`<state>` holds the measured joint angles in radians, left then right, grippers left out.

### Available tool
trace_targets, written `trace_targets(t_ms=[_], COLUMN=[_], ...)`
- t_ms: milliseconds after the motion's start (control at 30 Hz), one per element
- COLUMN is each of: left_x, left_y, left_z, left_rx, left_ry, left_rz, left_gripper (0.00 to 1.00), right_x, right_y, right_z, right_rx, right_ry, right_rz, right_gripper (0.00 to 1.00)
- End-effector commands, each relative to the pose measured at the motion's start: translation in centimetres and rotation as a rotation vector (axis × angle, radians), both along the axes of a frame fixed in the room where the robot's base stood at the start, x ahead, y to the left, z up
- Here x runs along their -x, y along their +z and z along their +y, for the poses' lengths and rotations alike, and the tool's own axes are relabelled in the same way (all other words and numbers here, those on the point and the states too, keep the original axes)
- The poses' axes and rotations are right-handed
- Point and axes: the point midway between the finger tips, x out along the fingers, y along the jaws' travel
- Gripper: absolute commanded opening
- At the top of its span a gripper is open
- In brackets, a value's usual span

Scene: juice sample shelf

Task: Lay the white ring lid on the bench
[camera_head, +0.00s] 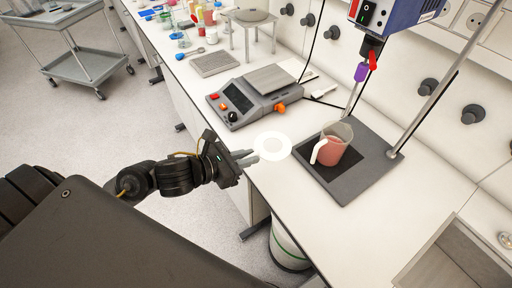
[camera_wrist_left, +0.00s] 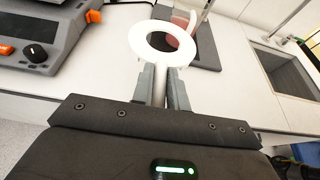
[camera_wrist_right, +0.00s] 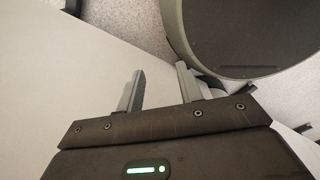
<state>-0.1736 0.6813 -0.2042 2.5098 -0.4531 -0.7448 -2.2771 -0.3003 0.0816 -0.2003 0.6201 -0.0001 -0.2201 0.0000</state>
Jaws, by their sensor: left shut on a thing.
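The white ring lid (camera_head: 285,153) is a flat ring with a round hole and a short stem. My left gripper (camera_head: 252,157) is shut on that stem. The ring extends beyond the fingertips, over the bench (camera_head: 232,152) near its front edge, and I cannot tell its exact height. In the left wrist view the ring (camera_wrist_left: 136,42) stands ahead of the fingers (camera_wrist_left: 160,74) and partly hides the jug. My right gripper (camera_wrist_right: 159,82) shows only in the right wrist view. Its fingers are apart with nothing between them.
A clear jug of red liquid (camera_head: 333,150) stands on the dark stand base (camera_head: 365,180) right of the ring. A scale (camera_head: 258,98) is behind it. A sink (camera_head: 455,265) is at lower right. Bare bench lies in front of the stand. A bin (camera_head: 288,250) stands below.

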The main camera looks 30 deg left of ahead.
Motion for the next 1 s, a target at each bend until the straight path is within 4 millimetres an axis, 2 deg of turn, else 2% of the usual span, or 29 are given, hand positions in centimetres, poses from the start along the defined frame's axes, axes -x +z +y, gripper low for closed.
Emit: trace_targets(t_ms=[33, 100, 400, 733, 1000], left_x=[-0.8, -1.8, -5.3, -7.4, -9.9], left_y=[-1.3, -1.9, -3.4, -4.1, -7.3], left_z=[0.4, 0.9, 2.4, 3.3, 4.4], left_rx=[-0.009, -0.009, -0.008, -0.003, 0.003], left_ry=[-0.001, 0.0, 0.002, 0.004, 0.005], left_rz=[-0.01, -0.011, -0.011, -0.006, 0.006], left_gripper=[0.0, 0.0, 0.0, 0.0, 0.0], right_x=[0.0, 0.0, -0.1, -0.1, -0.4], right_y=[-2.1, -3.9, -10.2, -14.5, -15.2], right_z=[0.0, 0.0, 0.1, 0.2, -0.2], right_rx=[0.0, 0.0, -0.001, -0.002, 0.005], right_ry=[0.0, 0.0, 0.0, -0.001, 0.0], right_rz=[0.0, 0.0, -0.002, -0.002, -0.002], right_gripper=[0.36, 0.36, 0.36, 0.36, 0.36])
